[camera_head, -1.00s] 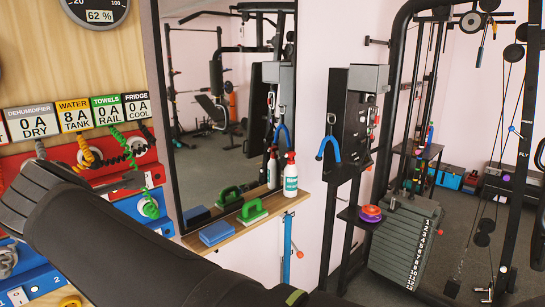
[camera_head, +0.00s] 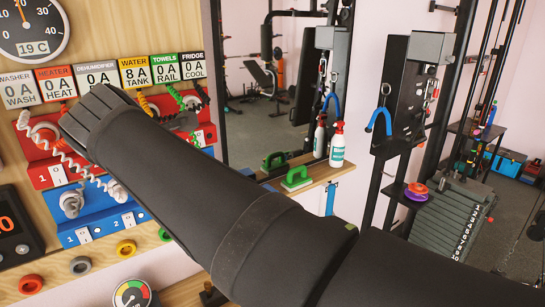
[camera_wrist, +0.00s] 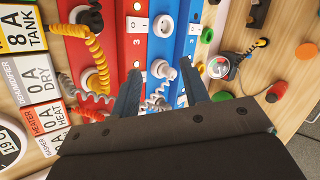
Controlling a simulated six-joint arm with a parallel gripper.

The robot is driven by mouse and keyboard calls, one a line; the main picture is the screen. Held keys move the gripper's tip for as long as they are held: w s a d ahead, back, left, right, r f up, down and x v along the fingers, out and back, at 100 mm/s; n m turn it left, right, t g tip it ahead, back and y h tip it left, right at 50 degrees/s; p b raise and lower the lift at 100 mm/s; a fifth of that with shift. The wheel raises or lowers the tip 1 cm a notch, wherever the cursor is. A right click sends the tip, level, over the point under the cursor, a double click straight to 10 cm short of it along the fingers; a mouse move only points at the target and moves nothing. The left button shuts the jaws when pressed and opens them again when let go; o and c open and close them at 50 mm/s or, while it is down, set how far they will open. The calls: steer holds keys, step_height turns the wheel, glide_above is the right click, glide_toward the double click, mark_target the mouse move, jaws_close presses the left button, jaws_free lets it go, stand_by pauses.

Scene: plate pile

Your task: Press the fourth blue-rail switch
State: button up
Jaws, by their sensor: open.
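The blue rail (camera_head: 75,238) is the lower rail on the wooden panel in the head view. Its switches 1 (camera_head: 83,236) and 2 (camera_head: 128,219) show; its part further right is hidden behind my arm. In the wrist view the blue rail (camera_wrist: 178,52) runs upright beside the red rail, with white sockets (camera_wrist: 163,25) and a small white switch (camera_wrist: 193,30). I cannot tell surely which switch is the fourth. My gripper (camera_wrist: 160,92) is open and empty, its two fingers apart in front of the rails. In the head view the fingertips are hidden.
The red rail (camera_head: 40,178) above carries coiled cables, under a row of appliance labels (camera_head: 97,75). Coloured round knobs (camera_head: 126,248) and a gauge (camera_head: 131,295) sit below.

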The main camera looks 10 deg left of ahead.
steer(key=shift+m+g+h, duration=0.5)
steer(key=shift+g+h, duration=0.2)
steer(key=w+d+f, duration=0.2)
steer(key=w+f, duration=0.1)
steer(key=shift+w+f, duration=0.1)
steer(key=shift+f, duration=0.1)
steer(key=c, duration=0.7)
steer(key=w+d+f+g, duration=0.2)
steer(key=w+f, duration=0.1)
steer(key=w+d+f+m+g, duration=0.1)
steer(key=f, duration=0.1)
steer(key=shift+w+d+f+h, duration=0.1)
steer(key=shift+w+d+h, duration=0.25)
steer(key=shift+d+h, duration=0.05)
jaws_close()
steer(key=w+d+f+m+g+y, duration=0.1)
steer(key=w+d+f+g+y, duration=0.1)
steer(key=w+d+g+y, duration=0.2)
steer(key=shift+w+d+f+m, duration=0.4)
steer(key=shift+w+d, duration=1)
steer(key=shift+w, duration=0.4)
